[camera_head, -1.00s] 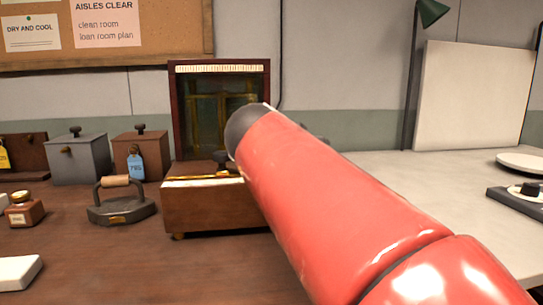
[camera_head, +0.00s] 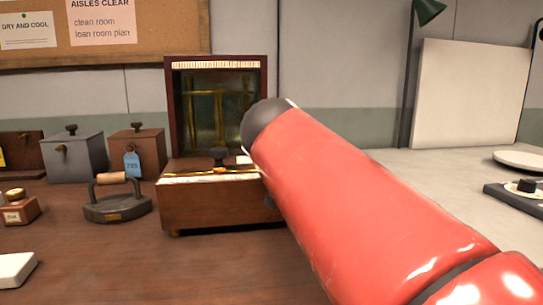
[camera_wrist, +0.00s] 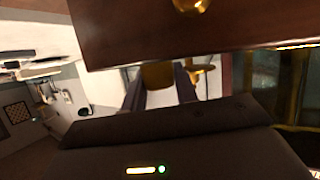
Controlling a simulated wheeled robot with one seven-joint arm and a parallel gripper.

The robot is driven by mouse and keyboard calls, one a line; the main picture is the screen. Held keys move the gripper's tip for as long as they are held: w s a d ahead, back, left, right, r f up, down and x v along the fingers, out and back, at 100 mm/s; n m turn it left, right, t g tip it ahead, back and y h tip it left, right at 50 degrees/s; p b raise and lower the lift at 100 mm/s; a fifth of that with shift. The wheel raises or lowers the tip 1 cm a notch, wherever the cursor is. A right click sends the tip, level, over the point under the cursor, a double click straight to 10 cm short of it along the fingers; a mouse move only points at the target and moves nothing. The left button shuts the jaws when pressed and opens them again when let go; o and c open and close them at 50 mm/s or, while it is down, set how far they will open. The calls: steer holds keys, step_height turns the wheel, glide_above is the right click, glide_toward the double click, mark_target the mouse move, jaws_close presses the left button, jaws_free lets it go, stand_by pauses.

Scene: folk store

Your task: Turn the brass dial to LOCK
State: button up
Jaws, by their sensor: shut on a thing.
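The brass dial (camera_wrist: 157,75) shows in the wrist view as a brass piece between the fingertips of my gripper (camera_wrist: 159,84). My gripper is shut on it. Its pointing direction and any LOCK mark cannot be read. In the head view a wooden balance case (camera_head: 215,205) with a glass-fronted upright back stands on the brown bench. My red arm reaches across its right side and hides the gripper and dial there. The wrist view shows the case's dark wood (camera_wrist: 200,30) close above the fingers.
A flat iron (camera_head: 117,205) stands left of the case. A grey box (camera_head: 72,160) and a brown box with a blue tag (camera_head: 150,150) stand behind it. A small bottle (camera_head: 15,210) is at far left. A white panel (camera_head: 470,95) leans at right.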

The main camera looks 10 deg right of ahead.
steer(key=n+y, duration=0.2)
steer(key=y, duration=0.1)
steer(key=n+t+y, duration=0.1)
steer(key=n+y, duration=0.2)
steer(key=shift+a+r+t+p, duration=0.1)
steer(key=shift+t+p, duration=0.2)
steer(key=n+g+y+b, duration=0.1)
steer(key=n+y, duration=0.4)
steer(key=y, duration=0.1)
steer(key=shift+n, duration=0.3)
steer(key=n+g+y, duration=0.2)
steer(key=n+y, duration=0.1)
steer(key=shift+g+p, duration=0.3)
steer(key=shift+p, duration=0.1)
steer(key=shift+n+g+y+p, duration=0.9)
steer(key=shift+n+g, duration=0.2)
steer(key=shift+n, duration=0.2)
steer(key=o, duration=1)
steer(key=shift+d, duration=0.2)
